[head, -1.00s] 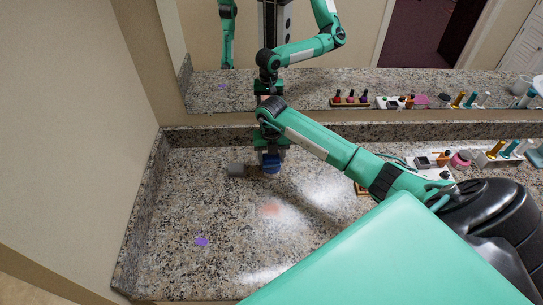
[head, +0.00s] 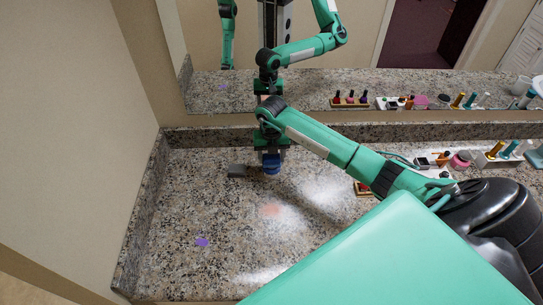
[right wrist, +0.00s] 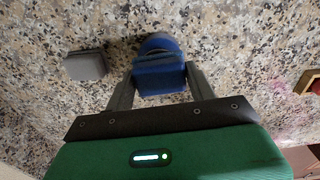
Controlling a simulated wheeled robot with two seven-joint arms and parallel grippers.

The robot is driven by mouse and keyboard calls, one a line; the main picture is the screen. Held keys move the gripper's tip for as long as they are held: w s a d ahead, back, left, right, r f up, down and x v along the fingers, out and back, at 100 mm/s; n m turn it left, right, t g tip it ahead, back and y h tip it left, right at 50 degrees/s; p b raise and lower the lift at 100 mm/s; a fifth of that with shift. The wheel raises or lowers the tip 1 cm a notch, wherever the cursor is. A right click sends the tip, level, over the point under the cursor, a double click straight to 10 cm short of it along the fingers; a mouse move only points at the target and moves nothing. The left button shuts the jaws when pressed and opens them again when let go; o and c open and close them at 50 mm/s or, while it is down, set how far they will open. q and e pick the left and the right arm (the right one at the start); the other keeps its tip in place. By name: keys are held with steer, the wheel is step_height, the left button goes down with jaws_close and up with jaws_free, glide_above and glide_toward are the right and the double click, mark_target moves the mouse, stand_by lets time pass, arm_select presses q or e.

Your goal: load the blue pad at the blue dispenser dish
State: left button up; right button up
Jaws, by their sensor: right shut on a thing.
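My right gripper (head: 271,153) points down over the counter and is shut on the blue pad (right wrist: 160,75), a small blue block between its two fingers. The round blue dispenser dish (right wrist: 157,43) shows just beyond the pad in the right wrist view, partly hidden by it. In the head view the blue dish (head: 272,171) is directly under the gripper. The pad is at or just above the dish; I cannot tell whether they touch. My left gripper is not in view.
A grey block (head: 237,171) stands just left of the dish; it also shows in the right wrist view (right wrist: 86,65). Bottles and holders (head: 500,153) line the back right. A mirror (head: 220,95) stands behind.

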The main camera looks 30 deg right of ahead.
mark_target(271, 156)
steer(key=shift+r+p, duration=1.95)
steer(key=shift+r, duration=1.25)
steer(key=shift+w, duration=0.1)
steer(key=shift+a+r+n, duration=0.25)
steer(key=shift+n, duration=0.25)
steer(key=s+a+r+n, duration=0.3)
steer(key=a+r+n, duration=0.6)
steer(key=n, duration=1)
steer(key=s+a+r+n, duration=0.1)
steer(key=s+n, duration=0.4)
steer(key=n, duration=0.6)
steer(key=s+a+r+n, duration=0.1)
steer(key=s+a+n, duration=0.3)
steer(key=n, duration=0.6)
steer(key=shift+s+a+r+n, duration=0.3)
steer(key=shift+s+n, duration=0.1)
steer(key=shift+s, duration=0.35)
